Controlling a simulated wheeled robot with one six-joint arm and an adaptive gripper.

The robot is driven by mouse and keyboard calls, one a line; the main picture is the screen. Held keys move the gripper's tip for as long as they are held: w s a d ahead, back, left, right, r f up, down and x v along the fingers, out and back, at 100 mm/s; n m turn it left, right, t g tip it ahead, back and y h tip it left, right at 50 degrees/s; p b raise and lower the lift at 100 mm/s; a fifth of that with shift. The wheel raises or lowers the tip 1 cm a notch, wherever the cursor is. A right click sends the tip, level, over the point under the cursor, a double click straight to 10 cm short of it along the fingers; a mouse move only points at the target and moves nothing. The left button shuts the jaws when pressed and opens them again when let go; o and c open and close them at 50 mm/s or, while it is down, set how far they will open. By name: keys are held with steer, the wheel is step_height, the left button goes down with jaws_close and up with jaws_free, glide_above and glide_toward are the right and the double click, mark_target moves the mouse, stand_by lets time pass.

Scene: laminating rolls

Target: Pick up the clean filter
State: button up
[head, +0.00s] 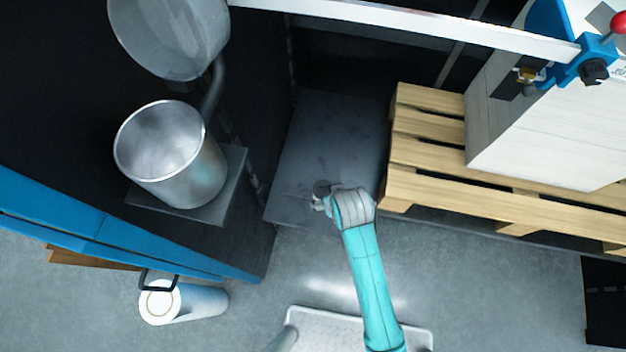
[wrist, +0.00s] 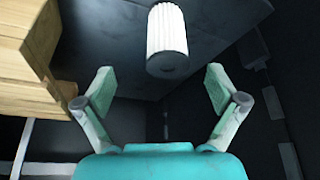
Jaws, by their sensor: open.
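A white pleated filter (wrist: 167,32) with a dark end cap shows at the top middle of the wrist view. It is by a dark grey surface. My gripper (wrist: 160,88) is open, with its two fingers wide apart and nothing between them. The filter is beyond the fingertips, roughly centred between them, and apart from both. In the head view my gripper (head: 321,196) is over the dark grey plate (head: 330,140), and I cannot make out the pleated filter there; the arm or gripper may hide it.
A wooden pallet (head: 440,180) with a pale box (head: 540,130) stands right of the gripper. A metal bucket (head: 170,155) sits on a ledge at left. A white cylinder (head: 185,302) with a dark handle lies on the floor at lower left. A blue beam (head: 100,235) runs at left.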

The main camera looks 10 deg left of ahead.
mark_target(322, 192)
steer(key=w+f, duration=0.1)
steer(key=a+f, duration=0.1)
steer(key=f, duration=0.1)
steer(key=w+a+f, duration=0.1)
steer(key=shift+w+a+f, duration=0.15)
steer(key=shift+w, duration=0.15)
steer(key=shift+x, duration=2.85)
steer(key=shift+w+a, duration=0.1)
steer(key=shift+w, duration=0.15)
steer(key=c, duration=1.2)
